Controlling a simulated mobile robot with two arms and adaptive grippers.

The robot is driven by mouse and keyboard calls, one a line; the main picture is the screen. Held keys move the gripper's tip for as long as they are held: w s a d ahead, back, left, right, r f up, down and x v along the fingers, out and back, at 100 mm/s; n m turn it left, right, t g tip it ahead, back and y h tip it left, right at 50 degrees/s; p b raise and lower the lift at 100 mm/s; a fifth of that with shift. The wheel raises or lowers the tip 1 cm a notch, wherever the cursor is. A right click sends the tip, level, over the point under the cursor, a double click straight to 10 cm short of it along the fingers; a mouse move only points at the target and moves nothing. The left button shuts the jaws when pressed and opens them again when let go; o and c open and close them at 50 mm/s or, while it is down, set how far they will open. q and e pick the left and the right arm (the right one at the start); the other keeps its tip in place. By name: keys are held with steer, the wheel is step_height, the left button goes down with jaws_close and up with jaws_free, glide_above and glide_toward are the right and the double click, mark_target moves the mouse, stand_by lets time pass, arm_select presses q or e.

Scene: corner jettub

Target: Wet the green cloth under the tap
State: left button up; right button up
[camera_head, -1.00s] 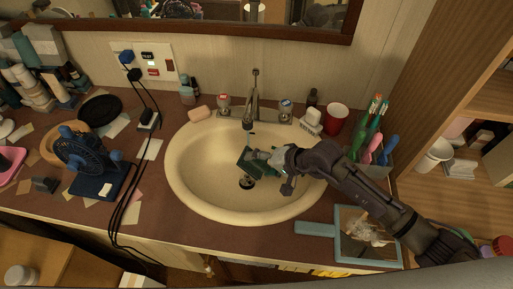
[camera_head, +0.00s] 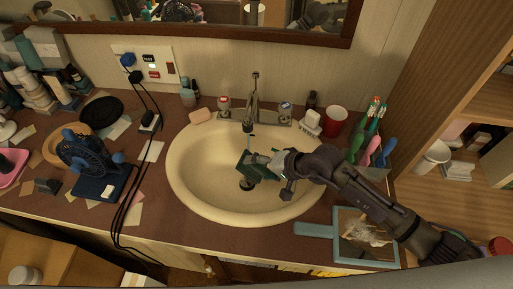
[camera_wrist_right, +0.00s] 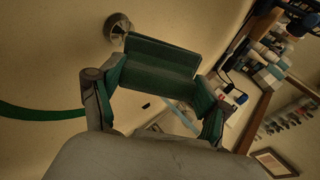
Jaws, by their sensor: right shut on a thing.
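The green cloth (camera_head: 256,171) hangs folded over the basin in the head view, below and in front of the tap (camera_head: 252,108). My right gripper (camera_head: 268,160) is shut on it and holds it above the sink floor. In the right wrist view the cloth (camera_wrist_right: 160,62) spans between the fingers. A thin pale line runs down from the spout to the cloth; it looks like water, but it is faint. The cream sink (camera_head: 205,195) is set in the brown counter. The red-marked tap handle (camera_head: 224,103) and blue-marked one (camera_head: 285,107) flank the spout. My left gripper is out of view.
A soap bar (camera_head: 201,116) lies left of the sink. A red cup (camera_head: 335,119) and a holder with brushes (camera_head: 372,150) stand right. A hand mirror (camera_head: 365,237) lies at the front right. A blue fan (camera_head: 85,155) and cables crowd the left.

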steer(key=s+r+p, duration=0.3)
steer(key=s+r, duration=0.1)
steer(key=shift+s+a+p, duration=0.3)
steer(key=shift+s+a, duration=0.05)
steer(key=shift+w, duration=0.1)
stand_by(0.3)
